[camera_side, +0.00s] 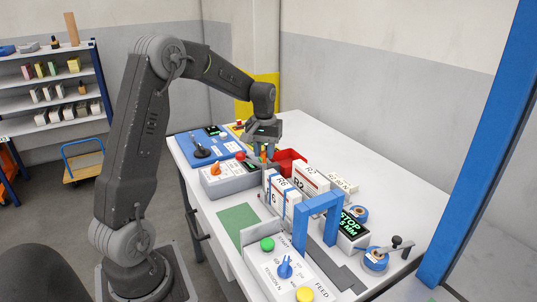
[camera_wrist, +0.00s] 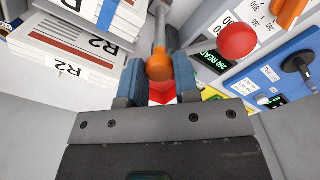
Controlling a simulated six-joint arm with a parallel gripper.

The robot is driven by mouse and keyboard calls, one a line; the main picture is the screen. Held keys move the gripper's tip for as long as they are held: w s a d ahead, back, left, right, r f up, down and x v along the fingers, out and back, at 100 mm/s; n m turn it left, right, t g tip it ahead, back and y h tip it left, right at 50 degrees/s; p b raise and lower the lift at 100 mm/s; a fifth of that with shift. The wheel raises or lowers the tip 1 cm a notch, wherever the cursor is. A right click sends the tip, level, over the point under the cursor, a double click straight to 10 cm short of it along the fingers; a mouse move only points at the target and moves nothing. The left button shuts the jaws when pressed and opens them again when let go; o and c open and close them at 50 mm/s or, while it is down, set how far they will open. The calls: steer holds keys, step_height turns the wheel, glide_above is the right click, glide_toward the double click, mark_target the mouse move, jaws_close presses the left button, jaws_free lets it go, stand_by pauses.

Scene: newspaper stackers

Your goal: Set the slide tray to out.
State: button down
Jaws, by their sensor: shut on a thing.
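My gripper (camera_side: 264,150) points down at the middle of the table, between the grey box and the red bin. In the wrist view its two blue-padded fingers (camera_wrist: 160,88) are closed around an orange knob (camera_wrist: 159,66) on a grey rod. A small part of the orange knob also shows in the side view (camera_side: 264,156). I cannot tell for sure which part is the slide tray or how far it is out. A red surface (camera_wrist: 163,93) shows below the knob, between the fingers.
A grey box (camera_side: 228,182) with a red ball lever (camera_wrist: 237,41) stands beside the gripper. White bundles marked R2 and R6 (camera_side: 283,195) stand close by, near a red bin (camera_side: 293,157). A blue panel (camera_side: 205,145) lies behind. A blue arch (camera_side: 320,205) and feed panel (camera_side: 285,275) stand in front.

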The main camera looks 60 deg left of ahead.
steer(key=shift+a, duration=0.35)
steer(key=c, duration=0.9)
jaws_free()
steer(key=shift+o, duration=0.2)
steer(key=shift+d, duration=0.1)
steer(key=shift+r, duration=0.1)
step_height(320, 180, up, 14)
